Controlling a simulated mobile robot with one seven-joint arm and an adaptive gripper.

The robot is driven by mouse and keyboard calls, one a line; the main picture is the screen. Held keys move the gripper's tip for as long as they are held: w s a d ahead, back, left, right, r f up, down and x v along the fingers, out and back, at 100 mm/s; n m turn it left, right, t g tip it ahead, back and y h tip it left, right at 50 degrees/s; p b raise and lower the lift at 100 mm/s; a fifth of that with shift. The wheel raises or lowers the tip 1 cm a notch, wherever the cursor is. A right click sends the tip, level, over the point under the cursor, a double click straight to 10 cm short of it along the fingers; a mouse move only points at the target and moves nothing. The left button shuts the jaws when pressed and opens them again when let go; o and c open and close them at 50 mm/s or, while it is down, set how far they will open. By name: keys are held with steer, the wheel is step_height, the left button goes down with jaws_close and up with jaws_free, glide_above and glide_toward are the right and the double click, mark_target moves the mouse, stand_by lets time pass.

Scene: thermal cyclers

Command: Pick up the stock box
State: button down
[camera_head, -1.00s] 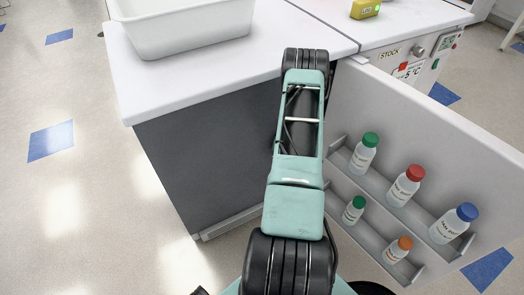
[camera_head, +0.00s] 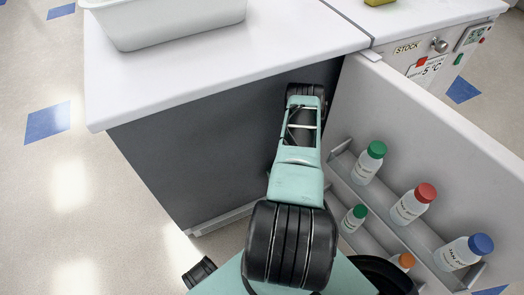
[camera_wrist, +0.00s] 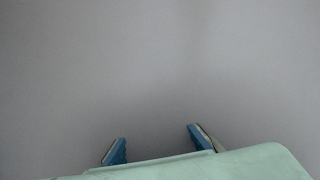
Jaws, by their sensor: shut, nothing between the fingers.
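I cannot make out a stock box in either view. In the head view, a "STOCK" label (camera_head: 408,48) is on the front of the white unit marked 5 °C, at the upper right. A white door (camera_head: 440,130) stands open beside it, with bottles on its inner racks. In the head view my arm hides the gripper.
A white counter (camera_head: 230,70) over a dark grey panel (camera_head: 190,165) carries a white tub (camera_head: 175,25). Several capped bottles, one with a red cap (camera_head: 412,205), stand in the door racks. A yellow-green device (camera_head: 378,2) sits at the top edge. Open floor (camera_head: 60,190) lies left.

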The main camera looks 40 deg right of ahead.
mark_target(254, 145)
steer(key=w+d+b, duration=0.1)
steer(key=w, duration=0.2)
steer(key=w+b, duration=0.2)
steer(key=w, duration=0.2)
steer(key=w+d+f+b, duration=0.1)
steer(key=w, duration=0.3)
steer(key=shift+d, duration=0.35)
steer(key=shift+f, duration=0.15)
steer(key=shift+s+a+f, duration=0.1)
steer(key=shift+s+f, duration=0.05)
steer(key=shift+f, duration=0.05)
